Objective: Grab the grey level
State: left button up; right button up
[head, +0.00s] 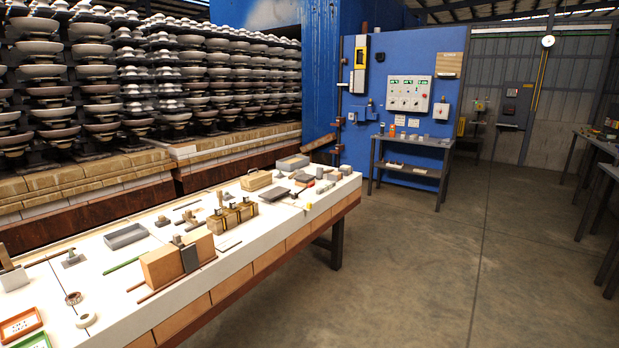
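A long workbench (256,262) with a white top runs from the lower left toward the middle, covered with small items. I cannot tell for certain which one is the grey level. Grey items on it include a shallow grey tray-like piece (125,236) at the left, a dark grey block (190,259) against a tan block (163,266), and a flat grey piece (292,162) at the far end. Several small grey pieces lie around these. Neither of my grippers shows in the head view.
Insulator stacks (100,85) line the left behind the bench. A dark side table (411,142) stands by the blue wall panel (388,60). Other tables (600,145) stand at the right edge. The concrete floor (430,270) between is clear.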

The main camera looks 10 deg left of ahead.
aim_at(328, 187)
jog(key=i+j+u, duration=0.1)
jog(key=i, duration=0.6)
jog(key=i+j+u, duration=0.1)
jog(key=i, duration=0.6)
jog(key=i+l+u, duration=0.35)
jog(key=i+l, duration=0.55)
jog(key=i, duration=0.25)
jog(key=i+l+u, duration=0.35)
jog(key=i+l, duration=0.7)
jog(key=l, duration=0.15)
